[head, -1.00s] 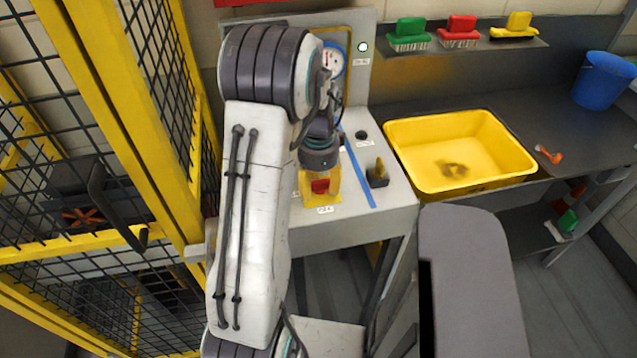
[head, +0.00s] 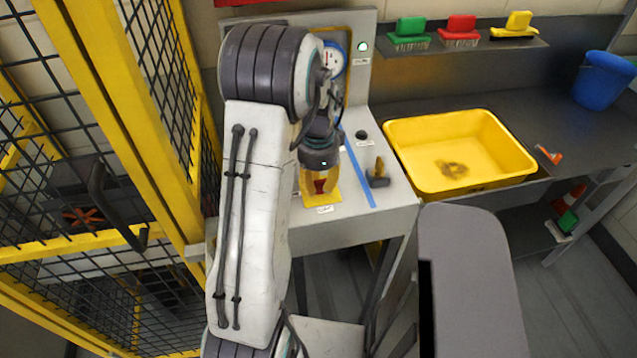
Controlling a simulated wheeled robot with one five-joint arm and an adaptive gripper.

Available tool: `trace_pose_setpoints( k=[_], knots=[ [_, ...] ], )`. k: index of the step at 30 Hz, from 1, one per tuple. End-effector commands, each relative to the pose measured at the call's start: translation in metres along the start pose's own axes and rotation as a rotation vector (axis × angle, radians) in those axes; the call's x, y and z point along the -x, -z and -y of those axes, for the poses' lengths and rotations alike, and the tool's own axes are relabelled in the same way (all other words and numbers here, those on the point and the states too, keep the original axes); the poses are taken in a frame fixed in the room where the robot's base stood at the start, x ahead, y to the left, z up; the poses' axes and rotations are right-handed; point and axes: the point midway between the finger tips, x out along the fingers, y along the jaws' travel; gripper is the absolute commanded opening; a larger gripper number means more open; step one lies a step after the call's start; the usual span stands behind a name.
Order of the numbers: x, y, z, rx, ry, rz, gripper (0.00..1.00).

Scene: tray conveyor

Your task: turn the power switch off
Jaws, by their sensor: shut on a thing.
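The power switch appears to be the red knob (head: 320,187) on a yellow plate (head: 322,202) at the front of the grey console. A small white label sits just below the plate; its text is too small to read. My gripper (head: 320,184) points down over the plate, and its yellowish fingers are shut on the red knob. The fingers and my wrist hide part of the knob and plate, so its exact setting is hard to tell.
The grey console (head: 392,208) also holds a blue strip (head: 358,175), a black button (head: 361,135), a small lever (head: 379,175), a round gauge (head: 333,60) and a lit green lamp (head: 362,46). A yellow tub (head: 405,165) stands to the right, yellow mesh fencing (head: 165,130) close to the left.

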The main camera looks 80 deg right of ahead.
Motion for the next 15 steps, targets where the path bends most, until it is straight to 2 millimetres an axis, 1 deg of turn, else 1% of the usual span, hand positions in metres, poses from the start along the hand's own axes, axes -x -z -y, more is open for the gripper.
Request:
trace_pose_setpoints(
  k=[8,15],
  knots=[
    [-0.0016,0.0004,-0.0006,0.078,-0.001,0.001,0.0],
    [-0.0023,0.0016,-0.0009,0.265,0.0,0.0,0.0]
  ],
)
